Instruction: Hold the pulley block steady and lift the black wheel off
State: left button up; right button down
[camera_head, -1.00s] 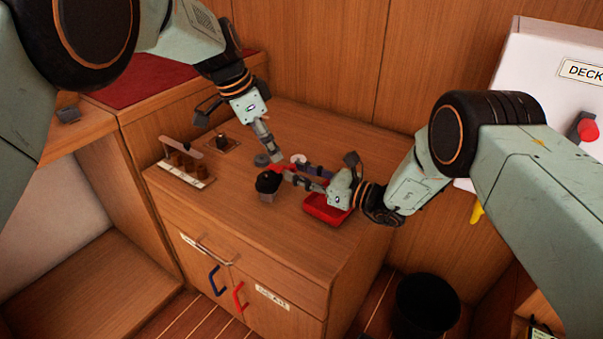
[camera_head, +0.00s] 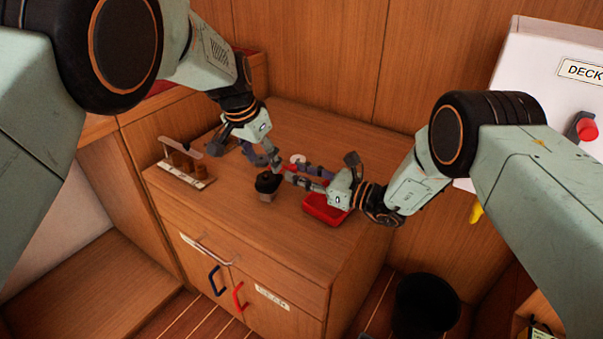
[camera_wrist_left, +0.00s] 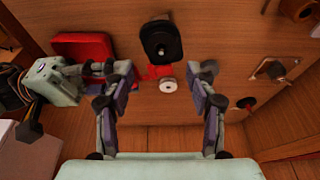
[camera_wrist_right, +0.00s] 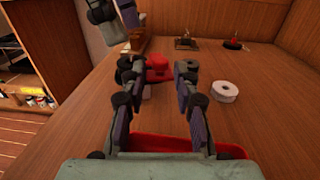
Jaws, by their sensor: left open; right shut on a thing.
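The red pulley block (camera_wrist_right: 160,70) sits on the cabinet top between the fingertips of my right gripper (camera_wrist_right: 161,72), which is shut on it. The block's red body also shows in the left wrist view (camera_wrist_left: 158,72). A black rounded piece (camera_head: 268,182), likely the black wheel, sits on a small grey base beside the block; it also shows in the left wrist view (camera_wrist_left: 160,38). I cannot tell whether it touches the block. My left gripper (camera_wrist_left: 165,75) is open and empty above the block, fingers wide apart. Its fingers partly cover the block in the head view.
A red tray (camera_head: 318,213) lies under my right wrist. A white ring (camera_wrist_right: 224,91) lies behind the block. A cleat on a plate (camera_wrist_right: 186,44) lies farther off. The front right top is clear.

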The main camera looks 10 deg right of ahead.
aim_at(265, 177)
pick_arm(q)
jog(key=shift+f, duration=2.35)
jog(key=shift+c, duration=0.3)
jog(key=c, duration=0.9)
jog(key=shift+r, duration=0.1)
jog(key=shift+r, duration=2.15)
pick_arm(e)
jog(key=c, duration=0.9)
grip_release()
jog(key=shift+c, duration=0.2)
jog(key=shift+d, duration=0.1)
